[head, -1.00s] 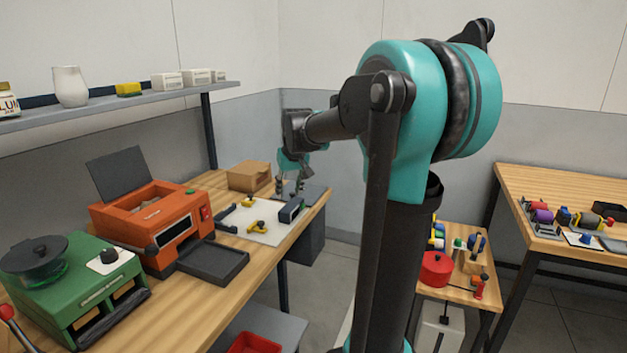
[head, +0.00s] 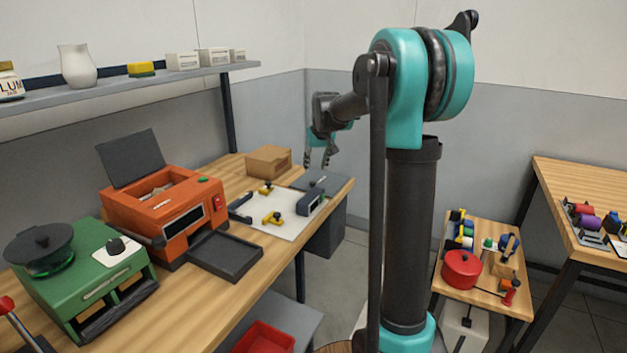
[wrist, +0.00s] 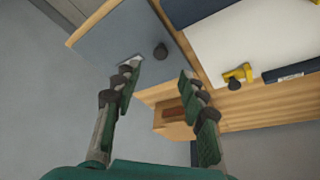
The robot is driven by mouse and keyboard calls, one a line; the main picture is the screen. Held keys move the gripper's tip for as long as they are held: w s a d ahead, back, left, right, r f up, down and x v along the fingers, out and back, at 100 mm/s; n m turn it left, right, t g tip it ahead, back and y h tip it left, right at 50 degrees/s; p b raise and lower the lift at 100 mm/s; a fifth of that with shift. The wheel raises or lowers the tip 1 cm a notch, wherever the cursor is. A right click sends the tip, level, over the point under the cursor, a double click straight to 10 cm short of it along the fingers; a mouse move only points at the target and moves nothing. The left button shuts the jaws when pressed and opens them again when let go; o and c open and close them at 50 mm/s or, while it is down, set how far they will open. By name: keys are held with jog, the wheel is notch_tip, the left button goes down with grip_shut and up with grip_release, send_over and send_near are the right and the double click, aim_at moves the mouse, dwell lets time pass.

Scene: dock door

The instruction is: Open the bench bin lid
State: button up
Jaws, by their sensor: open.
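The bench bin lid (head: 322,179) is a flat grey panel at the far right end of the wooden bench. It lies flat and looks closed. The grey bin body (head: 328,236) hangs below the bench top. My gripper (head: 319,162) is above the lid, open and empty.
A cardboard box (head: 268,160) stands just left of the lid. A white mat (head: 265,228) with yellow-and-black parts and a dark block (head: 311,202) lies in front. An orange machine (head: 165,215) and a green machine (head: 85,285) fill the nearer bench. A shelf (head: 150,87) runs above.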

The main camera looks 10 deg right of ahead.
aim_at(312, 182)
jog(key=x, duration=0.8)
jog(key=shift+a, duration=0.1)
grip_shut()
